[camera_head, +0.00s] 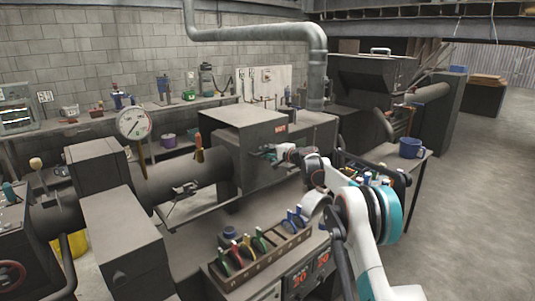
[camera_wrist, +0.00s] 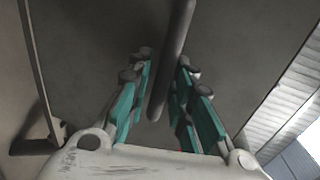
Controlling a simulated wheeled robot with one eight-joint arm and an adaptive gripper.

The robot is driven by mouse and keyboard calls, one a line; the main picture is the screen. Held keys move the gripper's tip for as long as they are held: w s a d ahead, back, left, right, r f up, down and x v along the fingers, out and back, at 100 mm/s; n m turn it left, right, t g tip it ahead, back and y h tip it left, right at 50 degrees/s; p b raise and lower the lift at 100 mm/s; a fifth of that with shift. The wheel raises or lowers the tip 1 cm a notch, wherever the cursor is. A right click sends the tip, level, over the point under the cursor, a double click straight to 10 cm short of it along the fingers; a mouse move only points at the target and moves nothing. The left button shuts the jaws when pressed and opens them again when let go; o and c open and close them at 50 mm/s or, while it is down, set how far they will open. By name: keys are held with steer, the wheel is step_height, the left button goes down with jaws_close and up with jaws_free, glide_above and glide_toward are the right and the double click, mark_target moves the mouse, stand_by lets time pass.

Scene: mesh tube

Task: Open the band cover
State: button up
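The band cover appears to be the dark grey box-shaped housing (camera_head: 245,140) with an orange label, in the middle of the head view. My gripper (camera_head: 268,153) is at its front right side. In the wrist view my gripper (camera_wrist: 164,62) has its teal fingers apart, on either side of a dark round bar (camera_wrist: 173,65). The bar lies close to the right finger; I cannot tell whether they touch. Behind the bar is a flat dark grey panel (camera_wrist: 95,45). How the bar joins the panel is hidden.
A tool box (camera_head: 262,262) with several coloured-handled tools stands in front, left of my arm. A blue mug (camera_head: 411,147) is on a side table at right. A gauge (camera_head: 134,123) and a thick horizontal pipe (camera_head: 185,180) are at left. Open floor (camera_head: 480,220) lies at right.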

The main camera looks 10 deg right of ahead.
steer(key=v, duration=1.2)
steer(key=shift+s+r, duration=0.1)
steer(key=s+a+r+n+g+h+b, duration=0.1)
steer(key=s+a+r+n, duration=0.1)
steer(key=s, duration=0.7)
steer(key=s+a+r+n+g+h+b, duration=0.1)
steer(key=s+a+r+n+g, duration=0.1)
steer(key=s, duration=0.8)
steer(key=s+a+r+n+g+h+b, duration=0.1)
steer(key=s+a+r+n, duration=0.15)
steer(key=s, duration=0.65)
steer(key=s+d+f+n+h+b, duration=0.1)
steer(key=s+f, duration=0.3)
steer(key=s, duration=0.7)
steer(key=s+d+f+n+g+h+b, duration=0.1)
steer(key=s+f, duration=0.4)
steer(key=s, duration=0.6)
steer(key=s+d+f+n+g+h+b, duration=0.1)
steer(key=s+f, duration=0.4)
steer(key=s, duration=0.6)
steer(key=d+n+h, duration=0.1)
steer(key=d+h, duration=0.1)
steer(key=shift+s+d+n+h, duration=0.3)
steer(key=shift+n+h, duration=0.05)
steer(key=shift+h, duration=0.05)
